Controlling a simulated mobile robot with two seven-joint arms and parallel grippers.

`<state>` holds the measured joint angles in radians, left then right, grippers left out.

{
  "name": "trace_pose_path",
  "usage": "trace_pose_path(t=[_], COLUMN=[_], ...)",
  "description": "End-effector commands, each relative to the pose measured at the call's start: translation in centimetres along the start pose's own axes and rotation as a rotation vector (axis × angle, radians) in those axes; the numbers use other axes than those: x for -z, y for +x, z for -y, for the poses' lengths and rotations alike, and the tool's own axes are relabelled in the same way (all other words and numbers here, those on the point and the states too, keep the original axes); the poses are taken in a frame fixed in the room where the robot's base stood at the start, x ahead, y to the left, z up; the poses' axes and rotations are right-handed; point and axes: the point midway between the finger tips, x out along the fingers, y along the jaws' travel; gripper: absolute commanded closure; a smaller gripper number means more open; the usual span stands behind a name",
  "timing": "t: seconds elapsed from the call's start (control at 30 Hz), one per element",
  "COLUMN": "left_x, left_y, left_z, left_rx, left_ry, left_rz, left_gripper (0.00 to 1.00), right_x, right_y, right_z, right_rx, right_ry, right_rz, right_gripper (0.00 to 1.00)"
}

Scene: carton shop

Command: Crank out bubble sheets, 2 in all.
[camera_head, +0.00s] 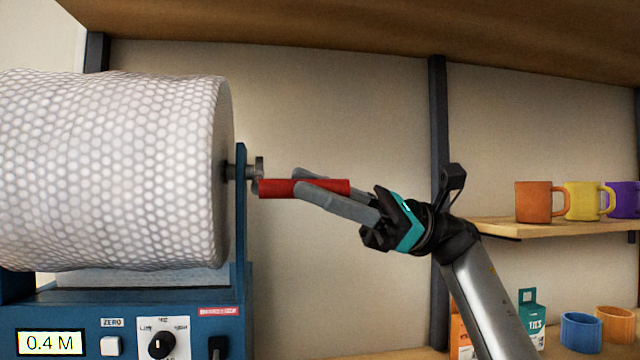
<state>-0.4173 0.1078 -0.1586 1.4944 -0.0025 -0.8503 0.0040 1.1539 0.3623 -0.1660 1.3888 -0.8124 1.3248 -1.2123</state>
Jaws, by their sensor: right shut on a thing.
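A big roll of white bubble wrap (110,170) sits in a blue machine (242,225) at the left. A grey crank arm (258,167) sticks out from the right end of the roll's axle and carries a red handle (275,188), which lies level. My right gripper (308,184) is shut on the red handle, with one finger in front and one behind it. A display (52,343) on the machine reads 0.4 M. My left gripper is not in view. No cut sheet shows.
The machine's front has a ZERO button (111,346) and a black knob (162,345). At the right, an orange mug (534,202), a yellow mug (582,201) and a purple mug (622,199) stand on a wooden shelf (500,228). Cartons and coloured rings sit below.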

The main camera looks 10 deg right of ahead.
Motion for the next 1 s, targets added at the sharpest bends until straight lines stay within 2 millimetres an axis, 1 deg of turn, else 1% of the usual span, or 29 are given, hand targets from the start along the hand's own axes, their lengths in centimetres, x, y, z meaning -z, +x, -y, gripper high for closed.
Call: trace_pose_path(t=[0.03,0.3,0.8,0.83,1.0], left_x=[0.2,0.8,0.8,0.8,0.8], left_y=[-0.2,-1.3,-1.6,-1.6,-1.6], left_z=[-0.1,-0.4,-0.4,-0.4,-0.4], left_rx=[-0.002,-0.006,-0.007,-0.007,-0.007], left_ry=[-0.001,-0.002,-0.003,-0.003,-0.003], left_rz=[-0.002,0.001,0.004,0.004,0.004], left_gripper=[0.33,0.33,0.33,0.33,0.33], right_x=[0.7,1.6,1.8,1.8,1.6], right_y=[0.0,-0.2,-0.1,-0.1,-0.2], right_z=[-0.4,-0.7,-0.8,-0.8,-0.7], right_rx=[-0.013,-0.016,-0.017,-0.017,-0.013], right_ry=[0.0,-0.001,0.002,0.002,0.0], right_rz=[-0.006,-0.008,-0.011,-0.011,-0.009], right_gripper=[1.0,1.0,1.0,0.72,0.53])
